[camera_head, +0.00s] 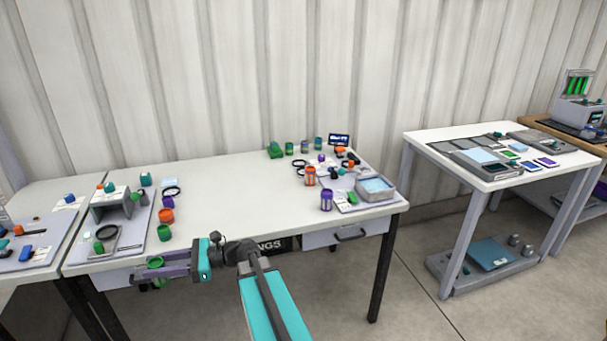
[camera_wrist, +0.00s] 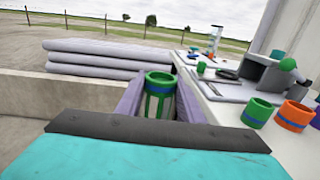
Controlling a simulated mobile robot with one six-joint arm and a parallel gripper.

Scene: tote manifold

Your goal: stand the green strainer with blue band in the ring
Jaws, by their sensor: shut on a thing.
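My gripper (camera_head: 158,267) is shut on the green strainer with a blue band (camera_wrist: 159,95). The strainer stands upright between the jaws in the wrist view, and in the head view the strainer (camera_head: 155,262) shows small at the jaw ends. It is held out past the front edge of the left work table, apart from the table top. A dark ring (camera_head: 106,233) is on a grey tray at that table's front. Another dark ring (camera_head: 172,190) lies farther back. I cannot tell which ring the task names.
A green cup with a blue band (camera_wrist: 257,112) and an orange cup (camera_wrist: 296,115) stand near the table edge. A grey block-shaped stand (camera_head: 111,204) is behind the front ring. The middle of the white table (camera_head: 230,195) is clear.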

